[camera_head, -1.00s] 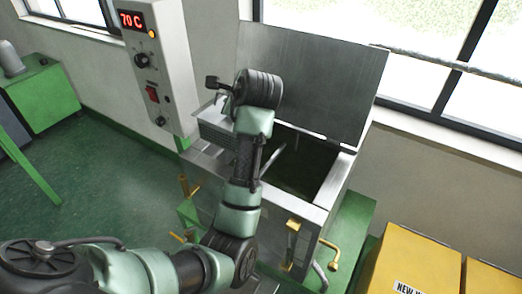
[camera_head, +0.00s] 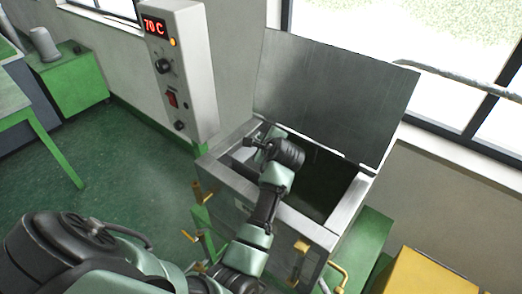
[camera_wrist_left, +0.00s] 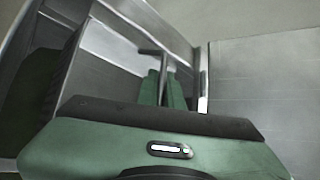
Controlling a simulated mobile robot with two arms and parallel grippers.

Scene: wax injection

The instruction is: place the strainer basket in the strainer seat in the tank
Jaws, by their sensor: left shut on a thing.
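My left gripper (camera_head: 257,142) is inside the back left part of the open steel tank (camera_head: 338,212), with the arm reaching over the front rim. It is shut on the strainer basket, whose grey side (camera_head: 240,155) shows only in part beside the gripper. My wrist and the tank wall hide most of the basket, and I cannot tell whether it touches the tank. The strainer seat cannot be made out. In the left wrist view, the gripper's green body fills the bottom, and a grey bar stands beyond it. My right gripper is not in view.
The tank lid (camera_head: 335,90) stands open at the back. A control box (camera_head: 182,70) reading 70 C rises at the tank's left. Brass valves (camera_head: 301,247) stick out at the front. A yellow box (camera_head: 425,275) stands at the lower right. The tank's dark right interior (camera_head: 325,180) looks clear.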

